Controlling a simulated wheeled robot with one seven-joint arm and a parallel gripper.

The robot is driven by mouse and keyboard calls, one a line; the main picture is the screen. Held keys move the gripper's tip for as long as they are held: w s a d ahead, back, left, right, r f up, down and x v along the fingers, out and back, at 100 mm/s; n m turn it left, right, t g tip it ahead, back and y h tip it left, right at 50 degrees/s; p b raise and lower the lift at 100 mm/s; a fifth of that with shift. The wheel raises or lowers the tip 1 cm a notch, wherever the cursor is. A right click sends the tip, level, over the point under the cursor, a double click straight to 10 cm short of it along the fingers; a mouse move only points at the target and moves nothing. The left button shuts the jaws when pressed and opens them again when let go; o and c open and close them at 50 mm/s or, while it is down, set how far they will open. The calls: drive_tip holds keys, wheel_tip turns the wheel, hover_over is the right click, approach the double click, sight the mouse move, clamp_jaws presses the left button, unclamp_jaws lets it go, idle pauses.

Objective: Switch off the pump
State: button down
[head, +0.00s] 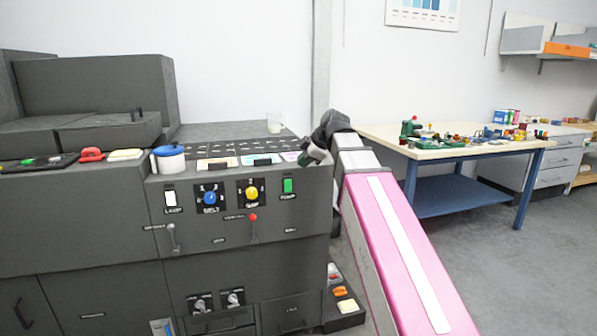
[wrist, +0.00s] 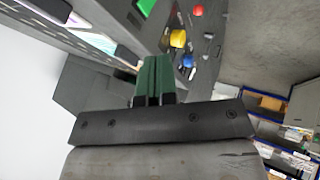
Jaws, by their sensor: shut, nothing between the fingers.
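The machine's dark grey control panel (head: 235,222) carries a green switch (head: 288,186) at its upper right, with a small label under it that I cannot read surely. Left of it are a yellow knob (head: 252,193), a blue knob (head: 210,198) and a white switch (head: 170,197). My gripper (head: 306,158) is above and to the right of the green switch, apart from it, near the panel's top edge. In the wrist view my gripper (wrist: 153,60) has its green fingers together and empty. The green switch (wrist: 146,7) shows beyond the fingertips, at the top edge.
A red-tipped lever (head: 253,217) and a grey-tipped lever (head: 171,228) stick out below the knobs.

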drive_tip(key=shift+v, duration=0.9)
drive_tip(key=shift+w, duration=0.15)
drive_tip(key=s+d+f+m+g+h, duration=0.1)
drive_tip(key=d+f+m, duration=0.2)
drive_tip(key=f, duration=0.5)
drive_tip(key=s+d+f+m+h, duration=0.15)
drive_tip(key=f+m, duration=0.25)
drive_tip(key=f, duration=0.5)
drive_tip(key=d+f+m+g+h, duration=0.1)
drive_tip(key=d+f+m, duration=0.2)
drive_tip(key=f, duration=0.5)
drive_tip(key=s+d+f+m+h, duration=0.1)
drive_tip(key=s+d+f+m, duration=0.1)
drive_tip(key=f, duration=0.5)
drive_tip(key=s+d+f+m+g+h, duration=0.1)
drive_tip(key=s+d+f+m, duration=0.2)
drive_tip(key=s+f, duration=0.3)
drive_tip(key=s+d+f+m+g+h, duration=0.1)
drive_tip(key=s+d+f+m, duration=0.2)
drive_tip(key=f, duration=0.4)
drive_tip(key=shift+s+f+m, duration=0.35)
drive_tip(key=shift+s+m, duration=0.15)
drive_tip(key=shift+m, duration=0.4)
drive_tip(key=shift+a, duration=0.1)
